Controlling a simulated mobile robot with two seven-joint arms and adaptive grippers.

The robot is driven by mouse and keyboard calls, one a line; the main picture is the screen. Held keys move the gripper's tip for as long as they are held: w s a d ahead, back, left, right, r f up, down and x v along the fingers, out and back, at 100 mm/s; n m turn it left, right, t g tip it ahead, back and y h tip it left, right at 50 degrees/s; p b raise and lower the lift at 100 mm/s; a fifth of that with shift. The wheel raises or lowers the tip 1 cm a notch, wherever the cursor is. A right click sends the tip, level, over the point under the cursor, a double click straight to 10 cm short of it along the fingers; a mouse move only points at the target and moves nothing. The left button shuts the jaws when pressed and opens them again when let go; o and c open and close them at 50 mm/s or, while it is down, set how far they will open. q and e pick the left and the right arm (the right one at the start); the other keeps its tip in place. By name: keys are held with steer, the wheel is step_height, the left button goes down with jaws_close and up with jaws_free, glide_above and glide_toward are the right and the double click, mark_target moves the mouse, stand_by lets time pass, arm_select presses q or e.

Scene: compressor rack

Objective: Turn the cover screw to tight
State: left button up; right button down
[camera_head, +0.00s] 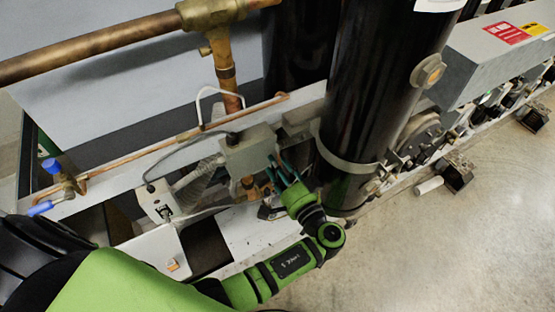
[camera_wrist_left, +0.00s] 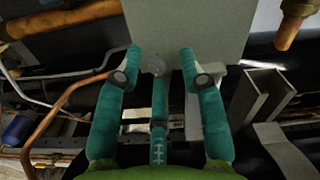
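The grey cover box (camera_head: 250,150) sits on the rack, left of the tall black cylinder. In the left wrist view the box's flat grey face (camera_wrist_left: 188,25) fills the top middle. A small round pale screw head (camera_wrist_left: 156,67) shows near the lower edge of that face, and I cannot tell how tight it is. My left gripper (camera_head: 279,170) is beside the box's lower right side. In the left wrist view its teal fingers (camera_wrist_left: 160,62) are spread around the screw head, with no visible grip on it. The screw is not discernible in the head view. My right gripper is not seen.
The black cylinder (camera_head: 378,90) stands close to the right of my left gripper. Copper pipe (camera_head: 100,40), a corrugated hose (camera_head: 197,182) and blue-handled valves (camera_head: 52,166) lie to the left. Concrete floor (camera_head: 440,250) at lower right is mostly free.

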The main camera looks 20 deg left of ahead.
mark_target(277, 144)
arm_select(q)
steer(key=r, duration=0.9)
steer(key=shift+a+r, duration=0.2)
steer(key=shift+r, duration=0.1)
